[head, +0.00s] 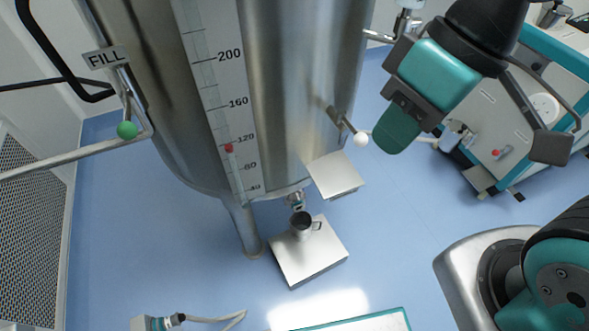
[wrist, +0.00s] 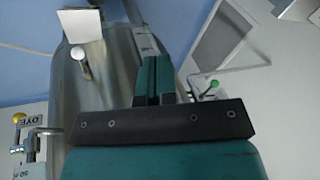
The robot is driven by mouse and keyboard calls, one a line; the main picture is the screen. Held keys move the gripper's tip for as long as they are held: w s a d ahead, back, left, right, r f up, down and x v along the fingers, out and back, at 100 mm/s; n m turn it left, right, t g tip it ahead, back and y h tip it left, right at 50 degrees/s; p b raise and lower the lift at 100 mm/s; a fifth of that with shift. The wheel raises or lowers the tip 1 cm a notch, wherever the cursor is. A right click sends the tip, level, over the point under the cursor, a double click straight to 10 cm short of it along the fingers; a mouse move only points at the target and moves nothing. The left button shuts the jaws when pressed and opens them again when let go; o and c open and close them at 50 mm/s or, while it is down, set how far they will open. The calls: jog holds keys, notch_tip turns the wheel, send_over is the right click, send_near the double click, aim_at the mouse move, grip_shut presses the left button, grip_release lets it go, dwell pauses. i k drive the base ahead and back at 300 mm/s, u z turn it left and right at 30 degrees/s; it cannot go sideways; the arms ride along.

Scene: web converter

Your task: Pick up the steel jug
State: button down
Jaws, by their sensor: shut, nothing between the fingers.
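The steel jug (head: 301,223) stands upright on a square metal platform (head: 311,258) below the big steel tank in the head view. It is small, with a dark open mouth and a handle on its right side. My gripper (head: 393,135) hangs at the upper right of the head view, well above and to the right of the jug, not touching it. In the wrist view my gripper's teal fingers (wrist: 153,80) are together with nothing between them. The jug cannot be made out in the wrist view.
The steel tank (head: 285,90) fills the upper middle. A white-knobbed lever (head: 360,139) and a metal shelf plate (head: 335,174) jut out between my gripper and the jug. A green-knobbed lever (head: 127,130) is at left, a machine (head: 545,120) at right. Blue floor around the platform is mostly clear.

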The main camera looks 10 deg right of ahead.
aim_at(301, 223)
jog(key=k, duration=1.15)
jog(key=u, duration=0.65)
jog(key=i, duration=0.6)
jog(key=u, duration=0.2)
